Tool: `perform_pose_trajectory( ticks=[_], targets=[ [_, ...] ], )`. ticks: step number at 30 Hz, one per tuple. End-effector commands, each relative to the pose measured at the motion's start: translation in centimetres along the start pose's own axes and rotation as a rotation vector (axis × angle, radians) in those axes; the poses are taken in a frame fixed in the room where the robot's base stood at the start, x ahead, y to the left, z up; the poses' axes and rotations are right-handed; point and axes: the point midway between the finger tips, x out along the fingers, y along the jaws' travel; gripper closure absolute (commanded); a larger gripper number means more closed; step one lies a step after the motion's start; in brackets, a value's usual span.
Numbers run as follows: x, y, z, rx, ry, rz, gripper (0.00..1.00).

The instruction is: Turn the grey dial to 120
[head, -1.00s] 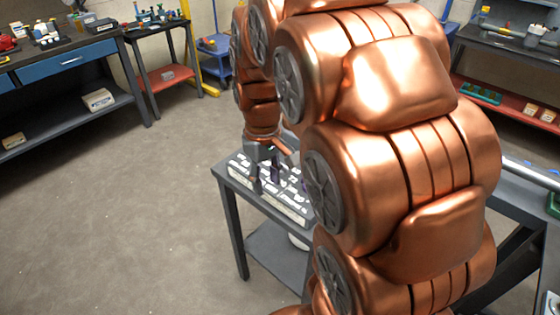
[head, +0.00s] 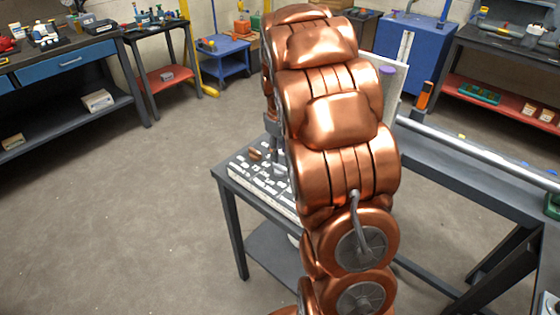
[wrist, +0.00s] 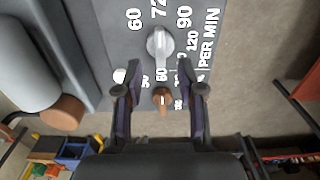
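In the wrist view a grey panel (wrist: 108,30) carries white numbers, with 60, 72, 90, 120 and "PER MIN" around a grey dial (wrist: 160,42). The dial's raised bar runs roughly up and down the picture, about in line with 72; which end is the pointer I cannot tell. A copper knob (wrist: 162,99) with its own smaller numbers sits below the dial. My gripper (wrist: 161,68) is open, its dark fingers on either side of the dial's lower end and the copper knob. I see no clear contact. In the head view my arm hides the dial.
A dark table (head: 229,182) bears the white-marked panel. A light cylinder (wrist: 25,65) with a copper end is left of the panel in the wrist view. In the head view, a long bench (head: 470,172) stands to the right, and open floor (head: 120,220) lies left.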

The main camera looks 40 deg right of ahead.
Motion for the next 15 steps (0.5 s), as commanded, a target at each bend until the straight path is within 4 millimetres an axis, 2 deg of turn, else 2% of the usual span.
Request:
perform_pose_trajectory(
  ticks=[9, 15],
  targets=[
    [3.9, -0.1, 0.0, 0.0, -0.002, -0.001, 0.61],
    [4.8, -0.1, 0.1, 0.0, -0.003, -0.002, 0.61]
  ],
)
